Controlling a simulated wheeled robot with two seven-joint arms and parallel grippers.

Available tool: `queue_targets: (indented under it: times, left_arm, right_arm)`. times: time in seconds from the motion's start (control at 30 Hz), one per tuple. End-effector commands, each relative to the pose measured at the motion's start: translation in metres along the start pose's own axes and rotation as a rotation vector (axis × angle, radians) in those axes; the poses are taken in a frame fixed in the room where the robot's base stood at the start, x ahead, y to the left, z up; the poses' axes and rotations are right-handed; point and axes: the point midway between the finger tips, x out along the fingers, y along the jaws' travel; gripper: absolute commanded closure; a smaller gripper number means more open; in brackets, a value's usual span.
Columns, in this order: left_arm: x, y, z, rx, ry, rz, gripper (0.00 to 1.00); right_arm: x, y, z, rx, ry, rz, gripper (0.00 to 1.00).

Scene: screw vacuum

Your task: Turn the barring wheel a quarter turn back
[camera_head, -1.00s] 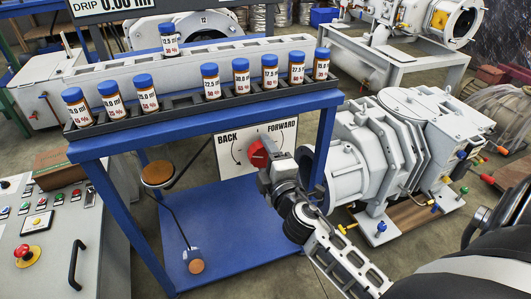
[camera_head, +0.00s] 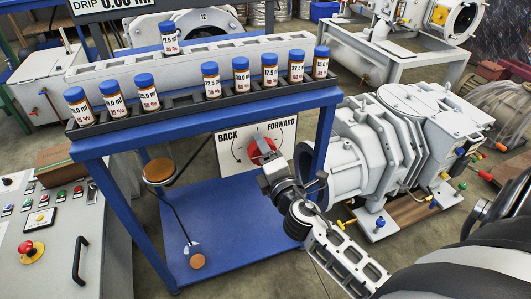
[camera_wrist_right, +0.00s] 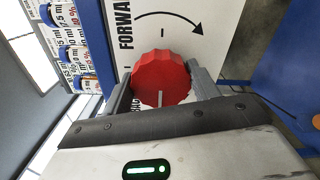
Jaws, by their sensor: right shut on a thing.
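The barring wheel (camera_head: 262,149) is a red ribbed knob on a white plate (camera_head: 232,160) marked BACK and FORWARD with curved arrows. The plate is fixed to the front of a blue stand. In the right wrist view the wheel (camera_wrist_right: 161,78) lies between the two grey fingers, with a short pale mark on its face toward the palm. My right gripper (camera_head: 266,164) is shut on the wheel, one finger on each side. The gripper hides part of the wheel's lower side in the head view. My left gripper is in neither view.
The blue stand (camera_head: 207,118) carries a rack of several blue-capped bottles above the plate. A grey pump (camera_head: 385,150) stands close to the right of my right gripper. A control panel (camera_head: 45,240) with buttons is at the left. The stand's lower blue shelf has free room.

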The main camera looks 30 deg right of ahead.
Motion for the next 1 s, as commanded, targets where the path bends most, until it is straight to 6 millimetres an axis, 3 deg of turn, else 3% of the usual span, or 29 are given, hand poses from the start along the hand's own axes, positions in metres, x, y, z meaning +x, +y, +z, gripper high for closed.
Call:
queue_targets:
  times: [0.17,0.2,0.27,0.3,0.67,0.87,1.0]
  left_arm:
    - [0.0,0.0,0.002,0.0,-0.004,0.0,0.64]
    - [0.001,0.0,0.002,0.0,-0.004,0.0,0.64]
    - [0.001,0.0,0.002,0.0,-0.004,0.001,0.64]
    - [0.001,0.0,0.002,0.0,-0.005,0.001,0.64]
    - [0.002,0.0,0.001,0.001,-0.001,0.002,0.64]
    - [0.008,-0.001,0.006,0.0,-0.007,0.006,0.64]
    - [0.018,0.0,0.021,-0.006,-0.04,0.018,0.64]
  right_arm:
    - [0.0,-0.001,-0.001,-0.001,0.003,0.0,0.63]
    - [0.0,-0.001,-0.001,-0.001,0.003,-0.001,0.38]
    - [0.0,-0.001,-0.001,-0.001,0.003,0.0,0.21]
    - [0.0,0.0,-0.001,0.0,0.002,0.0,0.19]
    - [-0.007,-0.002,-0.001,0.001,0.002,-0.002,0.19]
    - [-0.042,-0.004,-0.002,0.003,0.002,-0.004,0.19]
    - [-0.077,-0.005,-0.002,0.004,0.001,-0.005,0.19]
